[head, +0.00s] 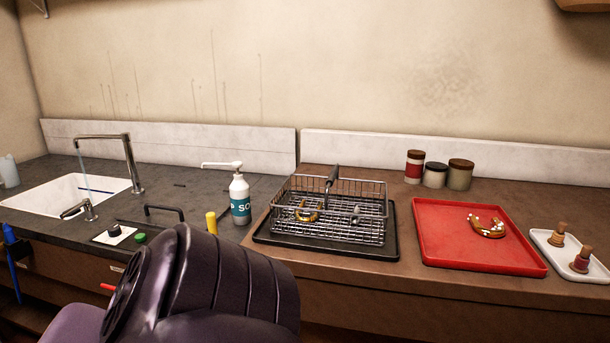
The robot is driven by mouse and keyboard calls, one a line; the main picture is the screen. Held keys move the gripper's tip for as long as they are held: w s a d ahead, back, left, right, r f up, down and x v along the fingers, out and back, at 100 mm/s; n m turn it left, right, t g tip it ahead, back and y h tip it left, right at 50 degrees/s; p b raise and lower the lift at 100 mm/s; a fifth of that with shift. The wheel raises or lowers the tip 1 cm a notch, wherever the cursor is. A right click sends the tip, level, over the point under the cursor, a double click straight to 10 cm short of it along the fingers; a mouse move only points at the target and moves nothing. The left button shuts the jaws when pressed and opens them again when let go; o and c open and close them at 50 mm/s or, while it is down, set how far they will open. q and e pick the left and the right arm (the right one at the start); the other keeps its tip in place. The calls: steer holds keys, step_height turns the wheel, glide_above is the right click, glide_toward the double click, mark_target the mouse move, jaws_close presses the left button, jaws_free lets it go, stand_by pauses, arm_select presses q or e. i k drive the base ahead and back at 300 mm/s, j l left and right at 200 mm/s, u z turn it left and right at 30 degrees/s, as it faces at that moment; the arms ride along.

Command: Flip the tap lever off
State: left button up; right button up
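A large dark purple part of my arm (205,290) fills the lower left and middle of the view. Neither gripper shows in the head view, and nothing touches the lever.
A black handle (164,213), a white soap bottle (240,199) and a yellow cylinder (211,222) stand right of the lever. A white plate with a dark knob (114,233) lies close by. A wire basket (335,215) and red tray (470,245) occupy the brown counter.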

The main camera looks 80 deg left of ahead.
mark_target(85, 201)
steer(key=l+u, duration=0.1)
steer(key=u, duration=3.8)
